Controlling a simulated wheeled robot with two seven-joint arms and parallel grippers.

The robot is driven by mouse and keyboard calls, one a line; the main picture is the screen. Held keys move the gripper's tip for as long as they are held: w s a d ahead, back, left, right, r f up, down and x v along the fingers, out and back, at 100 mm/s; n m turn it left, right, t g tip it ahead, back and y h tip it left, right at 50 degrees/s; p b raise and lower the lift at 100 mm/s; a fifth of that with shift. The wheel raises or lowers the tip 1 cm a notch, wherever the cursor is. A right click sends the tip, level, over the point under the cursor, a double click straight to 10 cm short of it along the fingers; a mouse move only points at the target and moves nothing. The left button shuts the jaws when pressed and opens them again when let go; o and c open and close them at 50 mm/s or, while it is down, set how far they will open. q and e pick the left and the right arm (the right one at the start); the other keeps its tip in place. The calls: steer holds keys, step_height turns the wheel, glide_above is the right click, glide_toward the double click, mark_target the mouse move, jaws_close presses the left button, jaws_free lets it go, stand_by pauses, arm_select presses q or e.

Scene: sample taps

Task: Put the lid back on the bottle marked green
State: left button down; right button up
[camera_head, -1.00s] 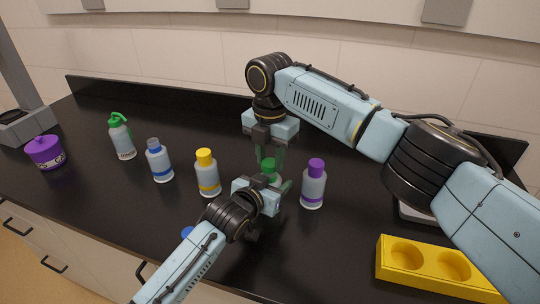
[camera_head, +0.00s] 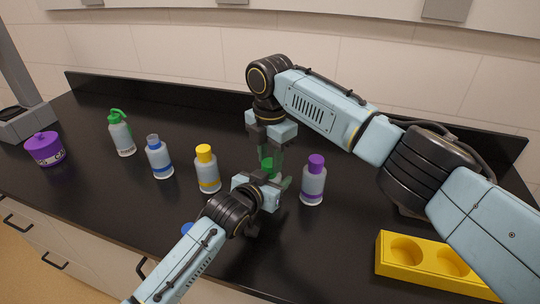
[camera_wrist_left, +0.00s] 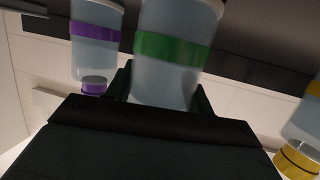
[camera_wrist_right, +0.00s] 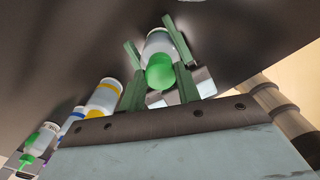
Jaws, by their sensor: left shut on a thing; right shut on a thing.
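The bottle marked green (camera_wrist_left: 172,55) has a clear grey body with a green band. My left gripper (camera_head: 279,183) is shut on it and mostly hides it in the head view. The green lid (camera_wrist_right: 160,73) is between the fingers of my right gripper (camera_head: 269,158), which comes from above and is shut on it. The lid also shows in the head view (camera_head: 267,164). In the right wrist view it lies over the top of the bottle (camera_wrist_right: 158,43); whether it is seated or just above the neck I cannot tell.
A purple-capped bottle (camera_head: 313,182) stands close to the right. Yellow-capped (camera_head: 207,170), blue-banded (camera_head: 159,158) and green spray (camera_head: 121,134) bottles stand left. A purple pot (camera_head: 45,149) is far left. A yellow block with round holes (camera_head: 392,271) is front right. A blue item (camera_head: 187,229) is partly hidden by my left arm.

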steer(key=m, duration=0.3)
steer(key=shift+m, duration=0.3)
steer(key=o, duration=0.9)
steer(key=shift+r, duration=2.3)
